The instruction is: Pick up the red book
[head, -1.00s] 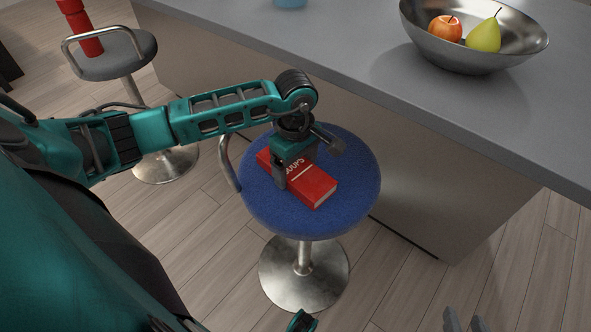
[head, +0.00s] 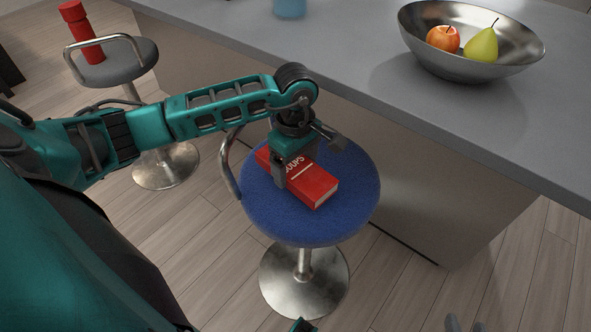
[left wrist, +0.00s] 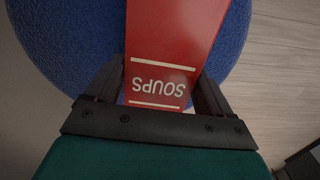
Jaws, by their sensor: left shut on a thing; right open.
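The red book (head: 318,187), with "SOUPS" in white on its cover, is at the blue round seat of a stool (head: 350,212). My left gripper (head: 292,172) comes down over the book from above, its fingers shut on the two sides. In the left wrist view the book (left wrist: 172,35) lies between the dark fingers (left wrist: 155,95), cover facing the camera. The book looks slightly raised, but any gap beneath it is hard to see. My right gripper (head: 465,325) shows only its fingertips at the bottom edge, apart and empty.
A grey counter (head: 440,120) stands behind and right of the stool, holding a metal bowl (head: 425,62) with an apple (head: 442,39) and a pear (head: 482,45). A grey stool (head: 130,62) bears a red bottle-like object (head: 84,38). The blue stool's metal backrest (head: 228,165) curves up left of the book.

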